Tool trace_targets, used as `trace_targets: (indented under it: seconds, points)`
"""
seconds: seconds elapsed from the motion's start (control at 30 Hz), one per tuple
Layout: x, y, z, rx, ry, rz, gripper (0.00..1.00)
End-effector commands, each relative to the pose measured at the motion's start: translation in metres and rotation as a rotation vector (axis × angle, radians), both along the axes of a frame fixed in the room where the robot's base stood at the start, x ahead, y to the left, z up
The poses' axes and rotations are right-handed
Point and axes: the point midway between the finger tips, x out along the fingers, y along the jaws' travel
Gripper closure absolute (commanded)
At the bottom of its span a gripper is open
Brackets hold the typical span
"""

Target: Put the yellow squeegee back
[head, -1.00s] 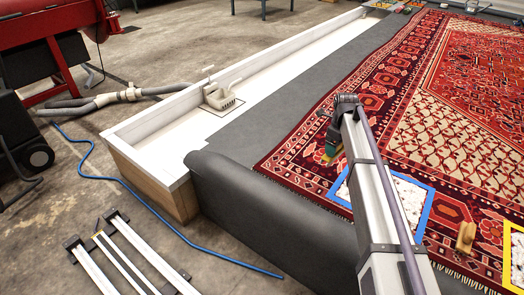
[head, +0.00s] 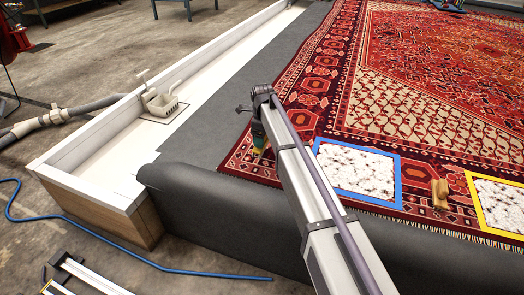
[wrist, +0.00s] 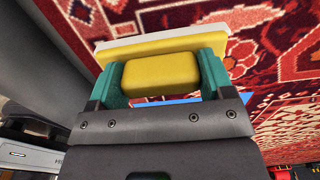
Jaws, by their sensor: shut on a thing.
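My gripper (wrist: 160,76) is shut on the yellow squeegee (wrist: 162,74) in the wrist view. The green fingers press on both sides of its yellow block, and the wider yellow head with a pale edge shows beyond them. In the head view my gripper (head: 259,138) is over the left border of the red rug (head: 430,90), beside the grey strip. There my arm mostly hides the squeegee. I cannot tell its height above the rug.
A blue-framed white panel (head: 356,172), a yellow-framed white panel (head: 497,203) and a wooden block (head: 440,194) are on the rug. A white trough (head: 118,148) with a small beige box (head: 162,103) runs at left. A grey roll (head: 200,195) lies in front.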

Motion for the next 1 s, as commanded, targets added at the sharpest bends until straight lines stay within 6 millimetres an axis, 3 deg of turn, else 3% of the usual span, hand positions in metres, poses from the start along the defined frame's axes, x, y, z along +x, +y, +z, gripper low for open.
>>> trace_targets:
  seconds: [0.2, 0.57, 0.6, 0.83, 1.0]
  points:
    - [0.0, 0.0, -0.04, 0.0, 0.0, 0.0, 0.52]
    - [0.0, 0.0, -0.039, 0.0, 0.0, 0.0, 0.51]
    - [0.0, 0.0, -0.038, 0.0, 0.0, 0.0, 0.23]
    - [0.0, 0.0, -0.037, 0.0, 0.0, 0.0, 0.01]
    - [0.0, 0.0, -0.037, 0.0, 0.0, 0.0, 0.0]
